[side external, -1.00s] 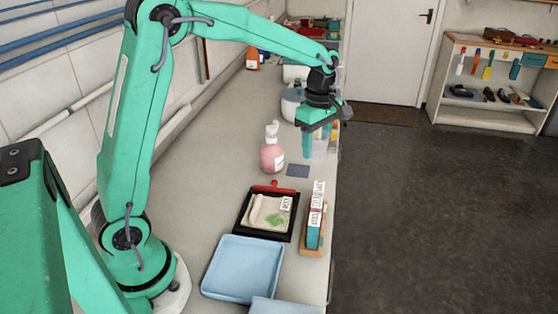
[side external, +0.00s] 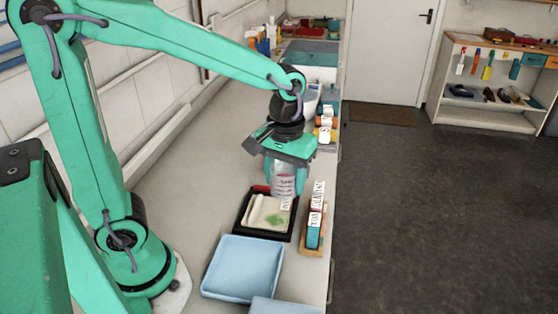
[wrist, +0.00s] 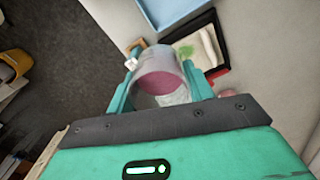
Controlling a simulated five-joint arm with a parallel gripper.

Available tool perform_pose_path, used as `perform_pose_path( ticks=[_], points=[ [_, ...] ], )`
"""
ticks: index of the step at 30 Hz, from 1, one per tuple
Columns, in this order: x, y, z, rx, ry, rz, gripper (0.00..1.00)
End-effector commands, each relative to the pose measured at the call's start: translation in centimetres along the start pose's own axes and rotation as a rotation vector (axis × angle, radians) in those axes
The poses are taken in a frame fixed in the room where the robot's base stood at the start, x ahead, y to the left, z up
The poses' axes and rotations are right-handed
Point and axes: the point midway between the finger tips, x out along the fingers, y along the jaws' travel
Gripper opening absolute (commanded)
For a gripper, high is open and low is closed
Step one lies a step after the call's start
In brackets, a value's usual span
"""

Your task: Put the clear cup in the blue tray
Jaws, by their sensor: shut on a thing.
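The clear cup (side external: 284,183) is held between the fingers of my gripper (side external: 285,172), above the counter near the back of the black-rimmed tray. In the wrist view the cup (wrist: 160,62) sits between the two green fingers (wrist: 155,85), with a pinkish patch showing in it; I cannot tell whether that is seen through the clear wall. The blue tray (side external: 240,266) lies empty on the counter, nearer the camera than my gripper. A part of it shows at the top of the wrist view (wrist: 165,9).
A black-rimmed tray (side external: 240,224) with a cloth and a green patch lies between my gripper and the blue tray. A wooden holder (side external: 312,243) with upright labelled items stands to its right. A second blue piece (side external: 285,306) is at the bottom edge. Orange-labelled jars (side external: 325,123) stand behind.

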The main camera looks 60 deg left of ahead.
Motion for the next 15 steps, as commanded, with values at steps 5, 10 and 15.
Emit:
perform_pose_path(
  ticks=[5,10,15],
  points=[
    [0.4,-0.6,2.8,0.226,0.002,0.001,0.25],
    [0.8,-1.1,4.6,0.389,0.002,0.001,0.25],
    [1.2,-1.6,5.9,0.509,0.001,0.000,0.25]
  ],
)
